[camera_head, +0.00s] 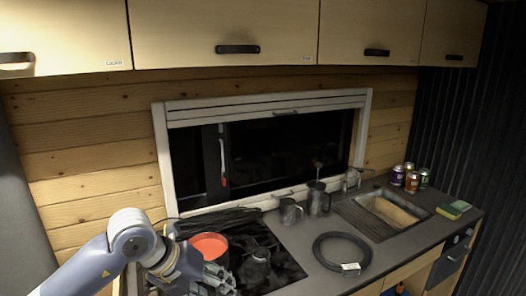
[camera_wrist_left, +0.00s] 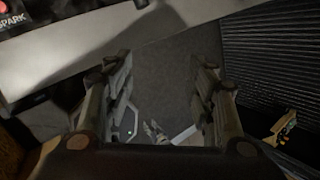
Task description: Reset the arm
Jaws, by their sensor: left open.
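My left arm comes in from the lower left in the head view, in front of the stove end of the counter. My left gripper (camera_head: 215,280) is at the bottom of that view, low near the counter's front edge. In the left wrist view the two fingers of my left gripper (camera_wrist_left: 160,100) stand wide apart with nothing between them. Dark grey floor shows beyond them. My right gripper is in neither view.
Wooden cabinets (camera_head: 225,30) hang above the window.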

